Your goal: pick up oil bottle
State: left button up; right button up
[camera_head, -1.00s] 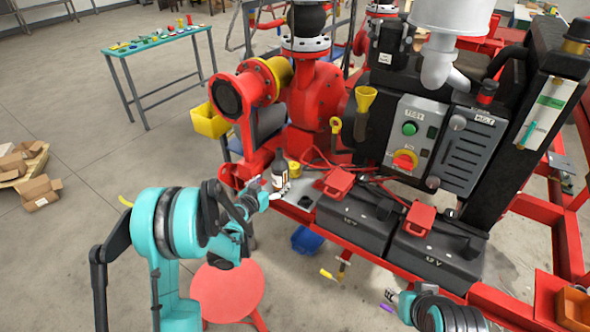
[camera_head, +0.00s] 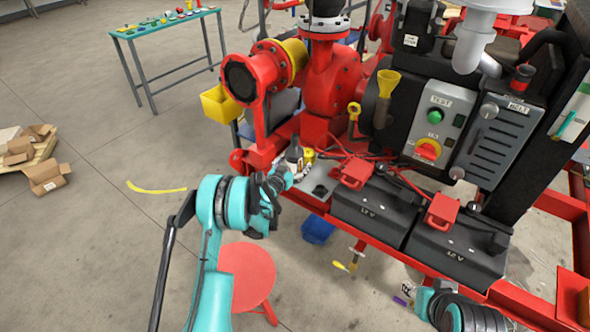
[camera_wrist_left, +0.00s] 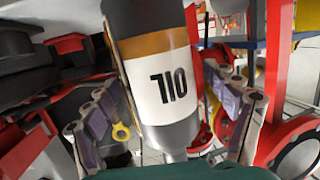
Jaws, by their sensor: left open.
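The dark oil bottle (camera_head: 294,154), with a white label, stands on the red skid's front left shelf. My left gripper (camera_head: 293,172) is at it and hides its lower part. In the left wrist view the bottle (camera_wrist_left: 166,78) fills the middle, its "OIL" label upside down. The left gripper's fingers (camera_wrist_left: 167,104) are open, one on each side of the bottle. I cannot tell whether either finger touches it. My right gripper (camera_head: 405,297) is at the bottom right, away from the bottle, too small and partly hidden to read.
A yellow item (camera_head: 308,156) sits right beside the bottle. Two black batteries (camera_head: 372,212) with red terminal covers are to the right. The red pump (camera_head: 325,85) rises behind. A red round stool (camera_head: 246,270) is below my left arm, and a blue bin (camera_head: 318,230) is under the skid.

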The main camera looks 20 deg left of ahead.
pick_arm(q)
jog(key=c, duration=1.4)
jog(key=shift+c, duration=0.2)
jog(key=shift+w+r, duration=0.1)
jog(key=shift+r, duration=0.1)
